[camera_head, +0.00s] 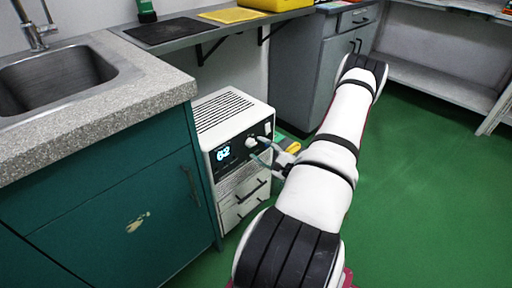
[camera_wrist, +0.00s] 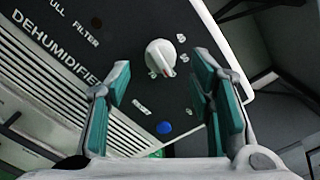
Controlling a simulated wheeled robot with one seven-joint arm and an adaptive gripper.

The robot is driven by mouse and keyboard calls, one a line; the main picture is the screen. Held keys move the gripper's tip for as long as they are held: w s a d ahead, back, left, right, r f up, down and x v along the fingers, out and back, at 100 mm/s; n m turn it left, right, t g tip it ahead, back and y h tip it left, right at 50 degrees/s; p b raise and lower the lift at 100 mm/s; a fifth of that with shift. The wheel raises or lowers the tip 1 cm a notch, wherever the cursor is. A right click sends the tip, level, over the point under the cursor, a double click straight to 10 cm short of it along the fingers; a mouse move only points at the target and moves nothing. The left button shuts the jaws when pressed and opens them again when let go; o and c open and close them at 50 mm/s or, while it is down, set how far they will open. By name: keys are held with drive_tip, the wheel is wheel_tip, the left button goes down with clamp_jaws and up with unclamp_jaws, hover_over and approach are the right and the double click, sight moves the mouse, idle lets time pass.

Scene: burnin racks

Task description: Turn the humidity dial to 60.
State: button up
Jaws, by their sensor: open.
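The humidity dial is a white round knob with a pointer (camera_wrist: 160,56) on the black panel of a white dehumidifier (camera_head: 236,108). It also shows in the head view (camera_head: 251,142), left of my gripper's tips. The lit display (camera_head: 223,153) on the same panel appears to read 62. My gripper (camera_wrist: 163,68) is open, with its teal fingers on either side of the knob in the wrist view. The knob stands free of both fingers there; how far the tips are from the panel is unclear. In the head view my gripper (camera_head: 261,151) is close before the panel.
A blue round button (camera_wrist: 164,127) is on the panel, below the dial in the wrist view. A teal sink cabinet (camera_head: 120,215) stands close on the left. Green floor (camera_head: 430,190) is clear on the right.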

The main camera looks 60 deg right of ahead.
drive_tip(key=v, duration=0.9)
idle(0.3)
